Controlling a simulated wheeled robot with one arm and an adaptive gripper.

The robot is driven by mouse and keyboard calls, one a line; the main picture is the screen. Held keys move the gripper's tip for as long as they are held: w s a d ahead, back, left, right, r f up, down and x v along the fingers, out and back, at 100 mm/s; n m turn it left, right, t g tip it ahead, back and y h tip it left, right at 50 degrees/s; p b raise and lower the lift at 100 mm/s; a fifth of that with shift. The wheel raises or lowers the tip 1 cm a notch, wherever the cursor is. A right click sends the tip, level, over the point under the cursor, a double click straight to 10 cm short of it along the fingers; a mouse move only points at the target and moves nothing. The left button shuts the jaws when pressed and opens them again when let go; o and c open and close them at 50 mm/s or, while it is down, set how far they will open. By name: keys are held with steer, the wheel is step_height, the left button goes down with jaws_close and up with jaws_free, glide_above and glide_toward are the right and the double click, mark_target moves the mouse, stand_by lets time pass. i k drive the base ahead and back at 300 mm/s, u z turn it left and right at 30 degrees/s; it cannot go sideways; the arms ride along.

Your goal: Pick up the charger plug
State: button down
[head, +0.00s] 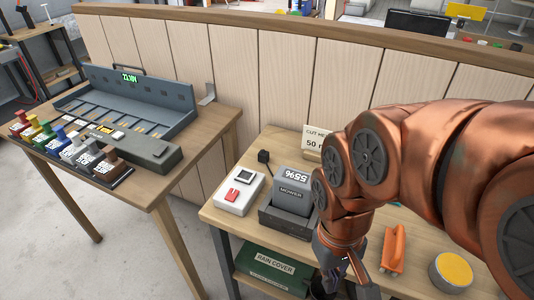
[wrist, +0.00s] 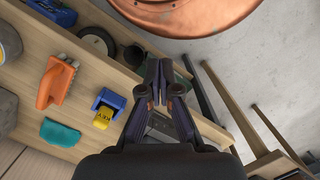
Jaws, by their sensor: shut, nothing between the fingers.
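A small black block with a thin dark cord, which looks like the charger plug (head: 263,156), is at the back of the right-hand workbench in the head view. It is behind the white box (head: 238,191) and left of the grey mower battery (head: 291,189) in its dark dock. I do not make it out in the wrist view. My gripper (wrist: 160,68) is shut and empty, pointing past the bench's edge in the wrist view. In the head view it is low at the front of the bench, partly hidden by my arm and well apart from the plug.
An orange-handled tool (head: 394,248) and a yellow-topped round tin (head: 451,272) are on the bench right of my arm. A sign (head: 317,146) stands at the back. A green rain cover box (head: 272,267) is on the shelf below. Another table with a grey organiser is at left.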

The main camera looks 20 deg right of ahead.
mark_target(261, 157)
steer(key=k, duration=1.3)
steer(key=u, duration=0.75)
steer(key=i, duration=0.75)
steer(key=u, duration=0.7)
steer(key=i, duration=0.95)
steer(key=z, duration=0.95)
steer(key=i, duration=0.8)
steer(key=z, duration=0.95)
